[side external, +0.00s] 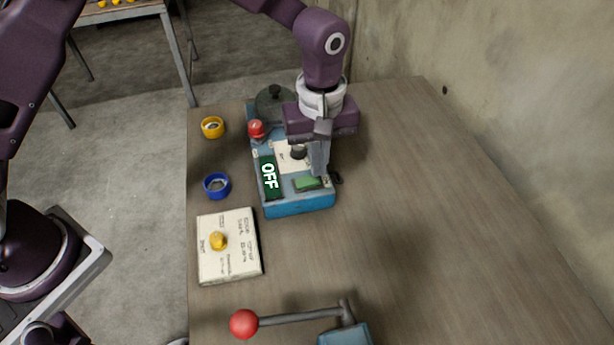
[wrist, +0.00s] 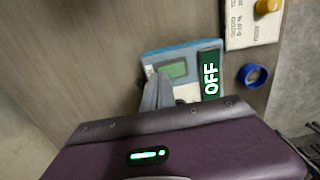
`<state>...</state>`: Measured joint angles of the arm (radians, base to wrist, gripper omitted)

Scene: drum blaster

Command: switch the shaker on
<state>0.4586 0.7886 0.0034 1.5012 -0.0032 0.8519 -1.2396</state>
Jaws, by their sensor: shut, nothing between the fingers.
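The shaker (side external: 300,206) is a blue box on the table, with a green panel (side external: 269,177) that reads OFF. On its top are a green rectangular part (side external: 308,183), a black knob (side external: 298,152) on a white plate and a red knob (side external: 256,129). In the wrist view the OFF panel (wrist: 210,74) and the green rectangle (wrist: 174,69) show clearly. My gripper (side external: 321,172) is shut and empty, pointing down over the right side of the shaker. In the wrist view its fingertips (wrist: 154,84) are close beside the green rectangle; I cannot tell whether they touch anything.
A yellow ring (side external: 212,127) and a blue ring (side external: 217,186) lie left of the shaker. A labelled plate (side external: 229,262) with a yellow knob is in front, and a red-balled lever (side external: 245,323) is nearer. The table's right side is clear; a wall stands behind.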

